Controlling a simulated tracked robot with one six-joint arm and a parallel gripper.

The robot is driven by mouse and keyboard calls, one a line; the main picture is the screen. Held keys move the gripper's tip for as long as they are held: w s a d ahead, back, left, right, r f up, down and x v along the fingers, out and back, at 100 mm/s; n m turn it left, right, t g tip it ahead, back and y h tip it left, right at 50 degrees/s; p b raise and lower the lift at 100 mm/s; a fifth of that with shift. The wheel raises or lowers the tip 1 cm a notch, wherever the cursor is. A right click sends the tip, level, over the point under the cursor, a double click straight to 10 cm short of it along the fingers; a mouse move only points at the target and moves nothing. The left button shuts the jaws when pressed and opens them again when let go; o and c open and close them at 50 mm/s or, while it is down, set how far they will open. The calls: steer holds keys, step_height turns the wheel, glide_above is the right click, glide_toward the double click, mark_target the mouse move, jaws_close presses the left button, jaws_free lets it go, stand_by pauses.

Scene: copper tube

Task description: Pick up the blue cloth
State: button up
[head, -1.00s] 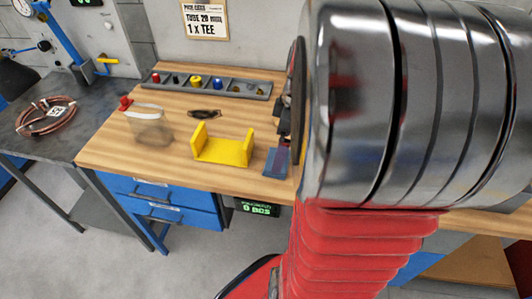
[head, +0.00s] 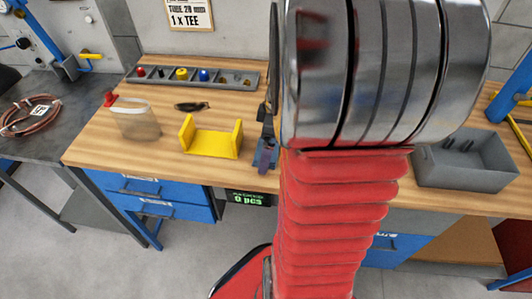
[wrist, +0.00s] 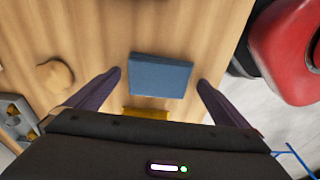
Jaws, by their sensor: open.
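The blue cloth (wrist: 160,76) is a flat folded rectangle on the wooden bench top. In the wrist view it lies centred ahead of my gripper (wrist: 160,82), between the lines of its two dark fingers. The fingers are apart and nothing is between them in contact. In the head view my gripper (head: 264,158) points down over the bench front edge area, and the cloth (head: 266,169) shows only partly behind it. My arm hides much of the gripper there. The height of the fingertips above the cloth is hard to tell.
A yellow U-shaped holder (head: 210,137) stands close left of the cloth. A clear container (head: 135,119), a dark small item (head: 192,106) and a parts tray (head: 215,78) are further left and back. A grey bin (head: 464,162) stands at right. The bench's front edge is near the cloth.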

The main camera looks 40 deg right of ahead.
steer(key=shift+c, duration=0.5)
steer(key=c, duration=1)
